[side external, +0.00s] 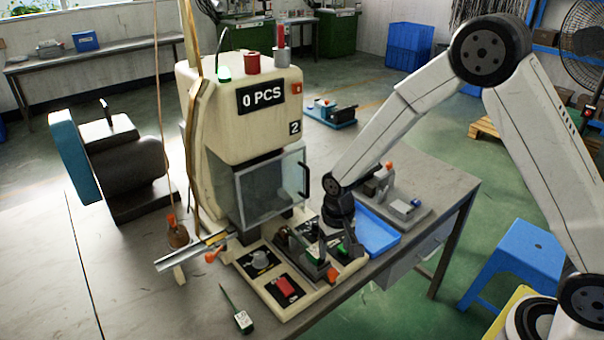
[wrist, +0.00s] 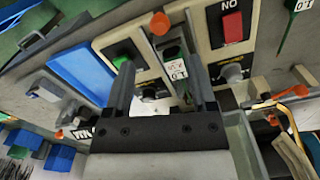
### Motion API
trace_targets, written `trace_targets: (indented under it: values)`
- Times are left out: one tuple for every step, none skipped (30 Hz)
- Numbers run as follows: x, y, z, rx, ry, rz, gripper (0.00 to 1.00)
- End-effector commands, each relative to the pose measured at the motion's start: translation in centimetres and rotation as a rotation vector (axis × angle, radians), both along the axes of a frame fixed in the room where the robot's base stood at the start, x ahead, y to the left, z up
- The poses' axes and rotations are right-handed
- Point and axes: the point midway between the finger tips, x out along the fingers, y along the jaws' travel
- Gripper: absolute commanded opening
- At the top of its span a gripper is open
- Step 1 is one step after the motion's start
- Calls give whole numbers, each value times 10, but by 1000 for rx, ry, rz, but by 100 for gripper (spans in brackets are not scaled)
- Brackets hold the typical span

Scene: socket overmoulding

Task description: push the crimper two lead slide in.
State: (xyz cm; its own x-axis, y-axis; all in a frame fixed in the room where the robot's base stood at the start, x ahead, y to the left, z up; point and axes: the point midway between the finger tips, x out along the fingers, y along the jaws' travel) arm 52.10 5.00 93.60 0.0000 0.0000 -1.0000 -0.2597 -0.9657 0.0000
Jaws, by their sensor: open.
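Crimper two is the cream machine (side external: 240,110) marked "2", with a display reading 0 PCS and a clear guard over its front. The lead slide (side external: 313,262) seems to be the dark grey part low in front of it, with an orange knob (side external: 332,274). The knob also shows in the wrist view (wrist: 160,23). A dark lead end with a white label (wrist: 176,68) lies by the slide. My gripper (side external: 326,240) is open and low over the slide. In the wrist view its fingers (wrist: 163,72) stand either side of the labelled end; contact is unclear.
A green button (side external: 347,251) and red button (side external: 285,287) flank the slide. A blue tray (side external: 378,230) and a grey fixture (side external: 405,207) lie to the right. A loose labelled lead (side external: 241,319) lies at the front. A metal rail (side external: 190,251) sticks out left.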

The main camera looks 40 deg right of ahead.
Motion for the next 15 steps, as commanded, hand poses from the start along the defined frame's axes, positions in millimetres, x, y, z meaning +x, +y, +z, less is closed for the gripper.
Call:
trace_targets:
  values:
    - [0,0,-2,0,1,0,72]
    - [0,0,-3,0,1,0,72]
    - [0,0,-4,0,1,0,72]
    - [0,0,-6,-1,1,1,72]
    - [0,0,-7,-1,1,1,72]
    - [0,0,-10,0,2,1,72]
    - [0,0,-12,0,2,1,72]
    - [-1,0,-15,0,2,1,72]
    - [-1,0,-19,0,2,1,72]
    - [-1,0,-22,0,2,1,72]
    - [-1,0,-25,0,2,1,72]
    - [-1,0,-29,0,3,1,72]
    - [-1,0,-32,0,2,1,72]
    - [-1,0,-35,-1,1,1,72]
    - [-1,0,-40,0,2,1,72]
